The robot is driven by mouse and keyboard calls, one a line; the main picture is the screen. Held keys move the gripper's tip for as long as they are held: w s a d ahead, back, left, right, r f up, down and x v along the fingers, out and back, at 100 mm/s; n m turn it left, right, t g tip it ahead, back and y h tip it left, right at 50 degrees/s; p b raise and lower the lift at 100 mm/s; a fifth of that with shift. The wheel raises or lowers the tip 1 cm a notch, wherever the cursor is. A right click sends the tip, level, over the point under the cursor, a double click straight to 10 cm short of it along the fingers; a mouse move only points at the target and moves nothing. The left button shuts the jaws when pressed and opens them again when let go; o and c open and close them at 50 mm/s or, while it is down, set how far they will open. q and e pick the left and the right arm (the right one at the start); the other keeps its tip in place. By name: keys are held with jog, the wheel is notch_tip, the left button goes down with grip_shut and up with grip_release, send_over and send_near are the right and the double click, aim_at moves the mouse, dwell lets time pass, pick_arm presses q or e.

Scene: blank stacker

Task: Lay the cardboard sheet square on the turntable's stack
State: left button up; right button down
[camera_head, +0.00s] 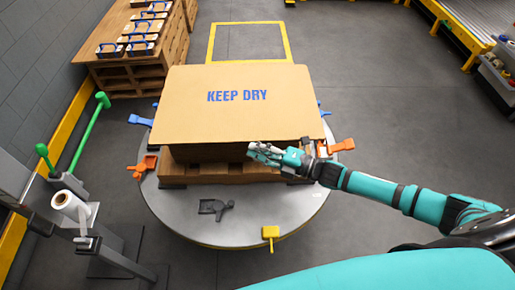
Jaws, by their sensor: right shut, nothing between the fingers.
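The cardboard sheet (237,120), tan with blue "KEEP DRY" print, lies flat over the stack (210,154) on the round grey turntable (240,228). My right gripper (253,152) is shut and empty at the sheet's near edge, right of the middle. I cannot tell whether it touches the sheet. My left gripper is not in view.
Blue clamps (141,120), orange clamps (341,146) and a yellow clamp (270,233) sit around the turntable rim. A dark grey tool-like piece (214,207) lies on its near side. A film-roll stand (68,202) is at left, pallets (130,75) behind, a conveyor (478,28) at right.

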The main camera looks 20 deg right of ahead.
aim_at(249, 131)
jog(key=w+b, duration=0.2)
jog(key=w, duration=0.1)
jog(key=w+b, duration=0.2)
jog(key=w, duration=0.1)
jog(key=shift+w+a+f, duration=0.2)
jog(key=shift+w, duration=0.45)
jog(key=shift+r, duration=0.2)
jog(key=shift+s, duration=0.1)
